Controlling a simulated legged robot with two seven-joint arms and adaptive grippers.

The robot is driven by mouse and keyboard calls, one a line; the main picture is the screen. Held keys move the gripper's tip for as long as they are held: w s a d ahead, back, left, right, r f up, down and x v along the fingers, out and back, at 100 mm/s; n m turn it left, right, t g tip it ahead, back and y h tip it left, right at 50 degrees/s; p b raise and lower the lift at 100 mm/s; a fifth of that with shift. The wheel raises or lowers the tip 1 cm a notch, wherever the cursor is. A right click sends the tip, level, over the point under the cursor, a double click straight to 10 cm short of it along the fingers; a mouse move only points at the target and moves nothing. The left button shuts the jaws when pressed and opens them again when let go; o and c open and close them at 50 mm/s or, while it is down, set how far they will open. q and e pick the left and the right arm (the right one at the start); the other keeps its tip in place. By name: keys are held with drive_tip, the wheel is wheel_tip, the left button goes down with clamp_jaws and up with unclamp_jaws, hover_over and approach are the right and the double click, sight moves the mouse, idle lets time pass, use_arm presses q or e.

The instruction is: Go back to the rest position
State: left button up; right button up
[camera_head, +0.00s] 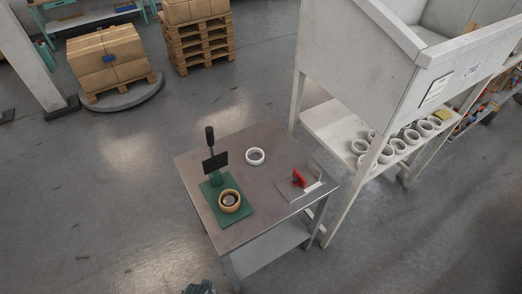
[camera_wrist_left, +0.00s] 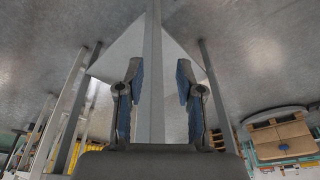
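My left gripper (camera_wrist_left: 159,66) is open and empty in the left wrist view, its two blue-padded fingers apart. Behind them stands a pale metal post (camera_wrist_left: 155,40) under a light panel. In the head view, a small dark green part (camera_head: 199,288) shows at the bottom edge; I cannot tell which part it is. My right gripper is not in view.
A tall white bin on legs (camera_head: 355,75) stands right of the table, with several white rings (camera_head: 397,146) on its lower shelf. Pallets (camera_head: 204,45) and cardboard boxes (camera_head: 105,55) stand at the back. The floor left of the table is clear.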

use_arm(q)
drive_tip(key=s+a+f+g, duration=0.1)
drive_tip(key=s+f, duration=0.3)
drive_tip(key=f, duration=0.6)
drive_tip(key=s+f, duration=0.4)
drive_tip(key=f, duration=0.6)
drive_tip(key=s+a+f, duration=0.2)
drive_tip(key=s+f, duration=0.6)
drive_tip(key=s, duration=0.4)
drive_tip(key=shift+s+a+g+b, duration=0.2)
drive_tip(key=shift+s+g+b, duration=0.15)
drive_tip(key=shift+s+g, duration=0.05)
